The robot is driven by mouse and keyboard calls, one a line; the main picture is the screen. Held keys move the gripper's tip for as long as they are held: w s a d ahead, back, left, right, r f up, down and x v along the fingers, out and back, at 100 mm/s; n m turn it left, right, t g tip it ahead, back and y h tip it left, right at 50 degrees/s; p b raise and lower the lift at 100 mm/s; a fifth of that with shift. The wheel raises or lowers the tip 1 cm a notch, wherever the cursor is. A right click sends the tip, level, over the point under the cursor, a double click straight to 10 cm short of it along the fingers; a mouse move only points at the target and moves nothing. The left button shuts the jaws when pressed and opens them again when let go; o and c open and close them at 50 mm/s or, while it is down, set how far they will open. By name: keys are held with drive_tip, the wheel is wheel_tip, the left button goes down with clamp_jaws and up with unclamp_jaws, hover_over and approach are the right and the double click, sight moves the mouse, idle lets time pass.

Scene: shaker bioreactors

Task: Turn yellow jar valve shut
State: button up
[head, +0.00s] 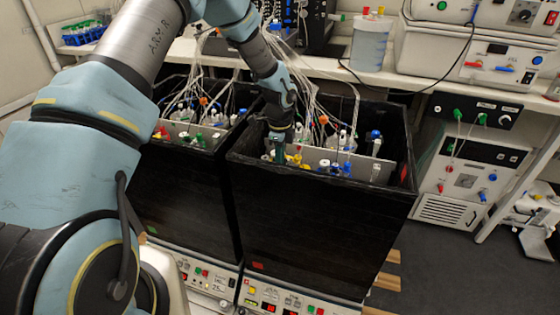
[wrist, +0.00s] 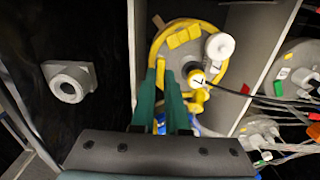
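The yellow jar (wrist: 190,45) shows from above in the wrist view, with a yellow rim, a grey lid and a white cap. Yellow valve parts (wrist: 197,80) with a small round white-faced piece sit at its near right side. My gripper (wrist: 161,78) has two green fingers a small gap apart, just left of these parts and over the jar's near left edge. In the head view my gripper (head: 279,152) reaches down into the right black shaker box (head: 310,215), by yellow parts (head: 295,158). What lies below the fingertips is hidden.
Grey divider walls (wrist: 245,75) stand beside the jar. Other jars with green and red parts (wrist: 258,135) and several tubes lie to the right. A grey fitting (wrist: 70,82) is on the left. A second black box (head: 185,190) stands left in the head view.

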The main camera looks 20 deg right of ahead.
drive_tip(key=o, duration=0.4)
drive_tip(key=shift+o, duration=0.2)
wheel_tip(320, 180, up, 11)
drive_tip(key=b, duration=0.2)
drive_tip(key=shift+f, duration=0.1)
idle(0.4)
